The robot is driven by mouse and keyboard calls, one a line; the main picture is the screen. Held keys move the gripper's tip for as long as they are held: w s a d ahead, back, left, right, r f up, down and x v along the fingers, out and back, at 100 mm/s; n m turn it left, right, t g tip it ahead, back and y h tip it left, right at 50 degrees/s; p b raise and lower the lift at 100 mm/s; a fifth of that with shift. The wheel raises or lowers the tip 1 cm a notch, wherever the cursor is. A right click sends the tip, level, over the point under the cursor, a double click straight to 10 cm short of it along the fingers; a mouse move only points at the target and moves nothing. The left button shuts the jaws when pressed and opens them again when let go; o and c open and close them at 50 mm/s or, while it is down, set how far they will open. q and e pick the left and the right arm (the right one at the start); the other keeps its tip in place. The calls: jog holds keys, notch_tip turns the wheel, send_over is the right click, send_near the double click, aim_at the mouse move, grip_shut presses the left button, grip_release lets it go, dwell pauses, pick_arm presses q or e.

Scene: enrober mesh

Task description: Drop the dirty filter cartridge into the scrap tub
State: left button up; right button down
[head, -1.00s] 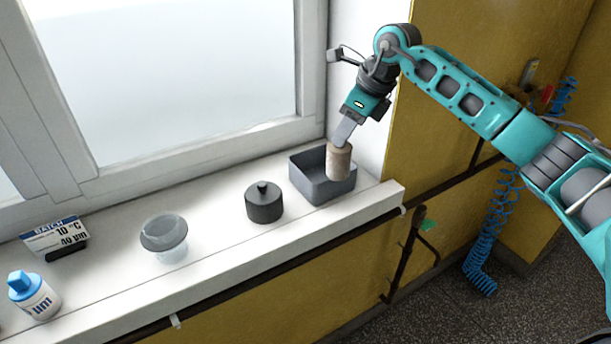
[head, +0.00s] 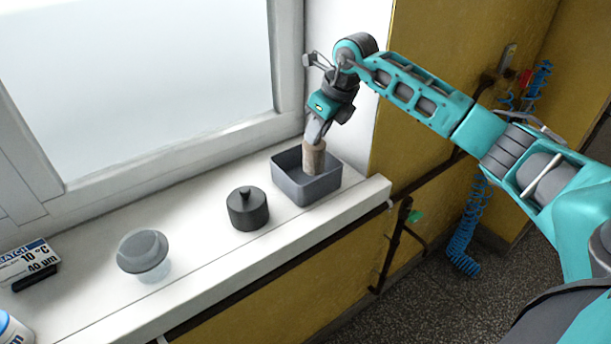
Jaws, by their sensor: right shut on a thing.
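The dirty filter cartridge (head: 314,159) is a tan-brown cylinder held upright in my right gripper (head: 314,139). The gripper is shut on its upper end. The scrap tub (head: 302,200) is a grey, open-topped rectangular box on the white window sill, near the sill's right end. The cartridge is over the tub's opening, with its lower end at or below rim level. I cannot tell whether it touches the tub floor. My left gripper is not in view.
A dark lidded pot (head: 248,211) stands just left of the tub. The window frame (head: 200,155) rises behind.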

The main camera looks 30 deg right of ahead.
jog(key=shift+f, duration=0.25)
jog(key=c, duration=0.9)
grip_release()
jog(key=v, duration=1.3)
